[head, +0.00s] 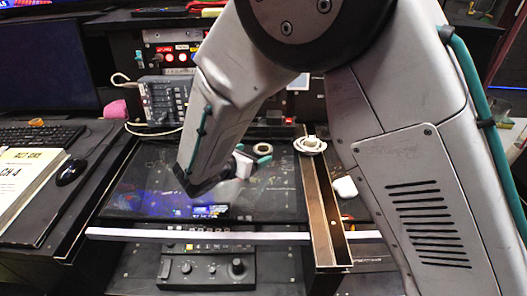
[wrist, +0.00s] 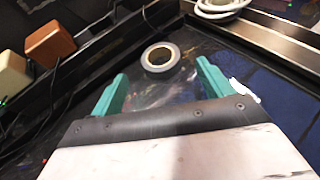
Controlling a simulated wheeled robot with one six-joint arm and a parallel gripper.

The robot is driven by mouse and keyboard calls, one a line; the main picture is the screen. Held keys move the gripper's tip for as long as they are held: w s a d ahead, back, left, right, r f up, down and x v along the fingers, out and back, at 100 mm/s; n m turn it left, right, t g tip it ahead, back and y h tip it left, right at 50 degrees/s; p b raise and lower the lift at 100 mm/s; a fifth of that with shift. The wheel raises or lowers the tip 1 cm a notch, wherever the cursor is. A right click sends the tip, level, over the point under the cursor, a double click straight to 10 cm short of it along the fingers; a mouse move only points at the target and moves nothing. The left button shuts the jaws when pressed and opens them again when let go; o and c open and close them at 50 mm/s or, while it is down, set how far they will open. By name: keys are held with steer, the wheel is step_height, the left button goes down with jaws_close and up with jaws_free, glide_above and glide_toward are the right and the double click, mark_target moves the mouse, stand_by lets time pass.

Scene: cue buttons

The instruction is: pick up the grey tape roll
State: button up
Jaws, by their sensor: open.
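The grey tape roll (head: 262,154) lies flat on the dark glossy panel, just beyond my gripper in the head view. In the wrist view the tape roll (wrist: 160,69) sits ahead of the fingertips, roughly centred between them, with its hole facing up. My gripper (wrist: 161,72) is open, with its two teal fingers spread and nothing between them. In the head view my gripper (head: 252,154) shows small and partly hidden behind my arm. I cannot tell its exact height above the panel.
A coiled white cable (head: 310,146) lies at the end of a brown metal channel (head: 320,210) to the right. A white rounded object (head: 345,187) lies beyond the channel. An orange-brown block (wrist: 50,45) and a cream block (wrist: 13,75) stand left in the wrist view.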

mark_target(266, 149)
steer(key=x, duration=0.4)
steer(key=shift+w+d+f, duration=0.1)
steer(key=shift+w+f, duration=0.05)
steer(key=c, duration=1.1)
steer(key=shift+o, duration=0.2)
